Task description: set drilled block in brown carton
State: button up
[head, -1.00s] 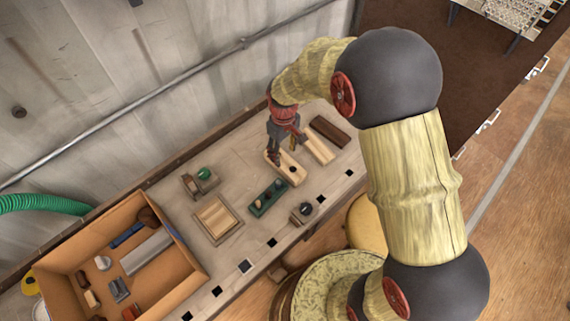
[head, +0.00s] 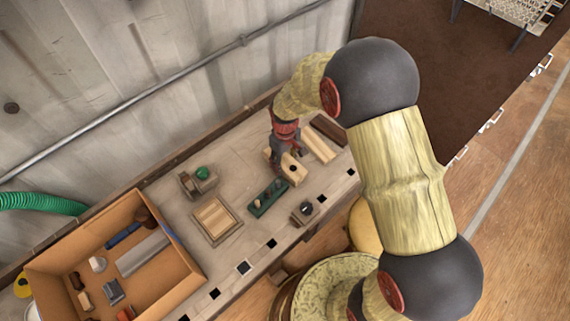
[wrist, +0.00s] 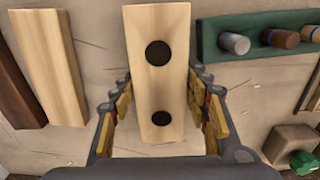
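The drilled block (head: 294,172) is pale wood with dark round holes. It also shows in the wrist view (wrist: 158,85), lying lengthwise between the fingers. My gripper (head: 279,158) is shut on its sides; both fingers (wrist: 160,95) meet the block in the wrist view. The block appears raised off the bench, though the gap beneath it is hard to see. The brown carton (head: 168,287) stands open at the lower left, well away from my gripper, with several items inside.
A green rack with pegs (head: 268,198) lies close to the block. A plain pale block (head: 319,146) and a dark brown block (head: 328,130) lie on the other side. A wooden tray (head: 216,221), a green-topped item (head: 201,174) and a dark-knobbed block (head: 303,212) sit on the bench (head: 170,200).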

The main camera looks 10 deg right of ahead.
jog(key=c, duration=0.9)
jog(key=shift+c, duration=0.5)
jog(key=shift+r, duration=0.15)
jog(key=shift+c, duration=0.3)
